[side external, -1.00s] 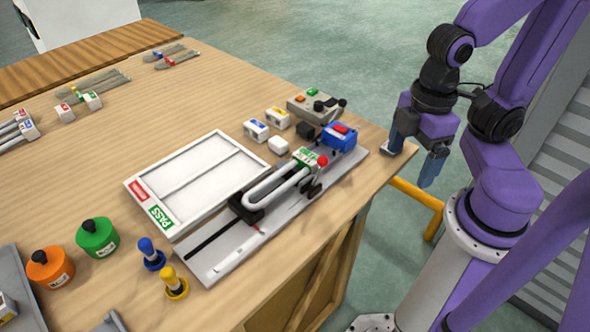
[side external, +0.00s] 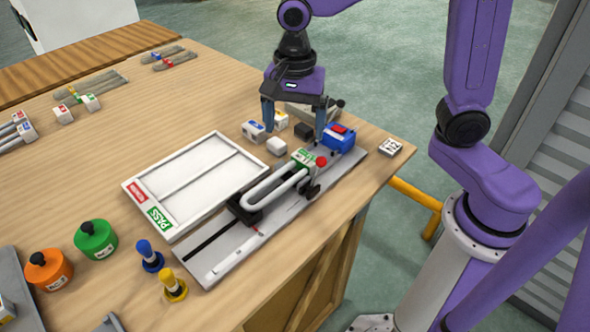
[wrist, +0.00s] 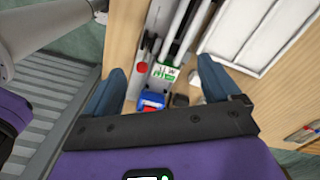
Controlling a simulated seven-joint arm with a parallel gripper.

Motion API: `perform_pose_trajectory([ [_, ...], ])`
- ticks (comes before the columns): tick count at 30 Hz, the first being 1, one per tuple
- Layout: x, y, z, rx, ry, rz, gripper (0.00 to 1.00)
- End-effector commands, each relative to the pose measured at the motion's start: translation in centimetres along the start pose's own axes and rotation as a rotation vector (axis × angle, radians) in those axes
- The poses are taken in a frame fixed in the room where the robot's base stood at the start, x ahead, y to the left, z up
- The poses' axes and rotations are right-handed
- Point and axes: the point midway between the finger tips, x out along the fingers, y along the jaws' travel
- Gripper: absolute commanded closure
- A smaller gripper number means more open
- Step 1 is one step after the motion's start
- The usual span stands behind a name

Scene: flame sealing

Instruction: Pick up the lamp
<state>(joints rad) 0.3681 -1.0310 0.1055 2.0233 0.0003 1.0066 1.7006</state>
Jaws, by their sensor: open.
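A lamp with a white U-shaped tube (side external: 275,190) and a white, green-marked base lies on the long grey fixture (side external: 215,262). The base (wrist: 165,70) shows in the wrist view between and beyond my fingers. My gripper (side external: 294,133) is open and empty, pointing down above the bench behind the lamp's base end. In the wrist view my fingers (wrist: 158,88) are wide apart, with nothing between them in contact. The tube runs up towards the top of the wrist view and is partly cut off.
A blue block with a red top (side external: 340,138) stands at the fixture's far end, close to my gripper. A red-knobbed clamp (side external: 320,163) is beside the lamp base. A white tray (side external: 175,195) lies left. Small white blocks (side external: 277,146) and a control box stand nearby.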

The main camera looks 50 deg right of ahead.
Motion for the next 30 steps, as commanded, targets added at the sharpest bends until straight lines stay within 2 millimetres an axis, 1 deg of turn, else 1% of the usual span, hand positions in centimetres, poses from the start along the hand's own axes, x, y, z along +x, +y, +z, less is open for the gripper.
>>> perform_pose_trajectory([
  [1,0.1,-1.1,-0.4,0.11,0.001,0.003,0.1],
  [3,0.2,-2.3,-0.9,0.254,0.002,0.005,0.1],
  [6,0.3,-3.5,-1.5,0.408,0.002,0.006,0.1],
  [9,0.3,-4.2,-1.9,0.499,0.002,0.005,0.1],
  [11,0.5,-4.4,-2.0,0.525,0.003,0.007,0.1],
  [14,1.4,-4.4,-2.1,0.538,0.004,0.009,0.1],
  [27,9.5,-4.2,-2.1,0.534,0.005,0.012,0.1],
  [30,11.0,-4.2,-2.1,0.534,0.004,0.01,0.1],
])
